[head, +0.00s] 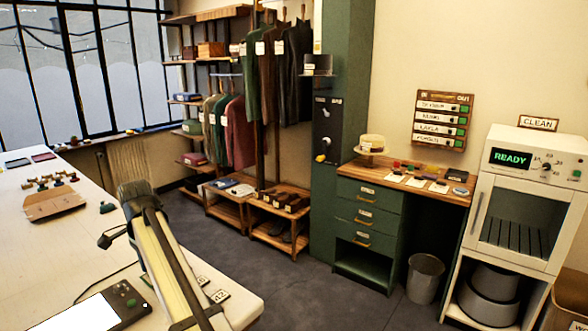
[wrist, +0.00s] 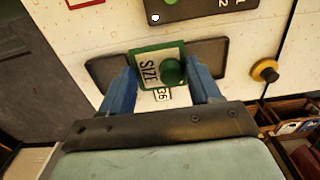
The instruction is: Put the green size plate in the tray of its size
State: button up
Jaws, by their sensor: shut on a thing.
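The green size plate (wrist: 147,72), with a white "SIZE" label and a round green knob, is between the blue fingers of my gripper (wrist: 168,78) in the wrist view. My gripper is shut on it. A dark, flat, tray-like piece (wrist: 104,72) lies behind the plate, showing on both sides of it; a small white tag (wrist: 163,95) reading "36" shows just below the plate. The plate hides the middle of the dark piece, and I cannot tell whether they touch. In the head view my arm hides the gripper and plate.
In the head view, number tags (head: 219,296) lie near the corner of the white table (head: 245,302). A black device (head: 124,302) lies to their left. Several small knobbed pieces (head: 55,181) stand further back. A yellow-topped knob (wrist: 265,71) is at right in the wrist view.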

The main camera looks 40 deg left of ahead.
jog(key=w+d, duration=0.2)
jog(key=w, duration=0.2)
jog(key=w+d+f, duration=0.1)
jog(key=w+d, duration=0.2)
jog(key=w, duration=0.1)
jog(key=w+d+f, duration=0.1)
jog(key=w+d, duration=0.2)
jog(key=w, duration=0.1)
jog(key=shift+w+f, duration=0.2)
jog(key=shift+w, duration=0.2)
jog(key=w+d+f, duration=0.2)
jog(key=w+d, duration=0.7)
jog(key=d, duration=0.1)
jog(key=w+d+f, duration=0.2)
jog(key=w+d, duration=0.7)
jog(key=w, duration=0.1)
jog(key=w+d+f, duration=0.2)
jog(key=w+d, duration=0.3)
jog(key=d, duration=0.6)
jog(key=w+d+f, duration=0.2)
jog(key=w+d, duration=0.3)
jog(key=d, duration=0.6)
jog(key=d+f, duration=0.2)
jog(key=d, duration=1.6)
jog(key=s+d+f, duration=0.1)
jog(key=d+f, duration=0.2)
jog(key=d, duration=1.5)
jog(key=shift+d, duration=0.4)
jog(key=shift+a, duration=0.1)
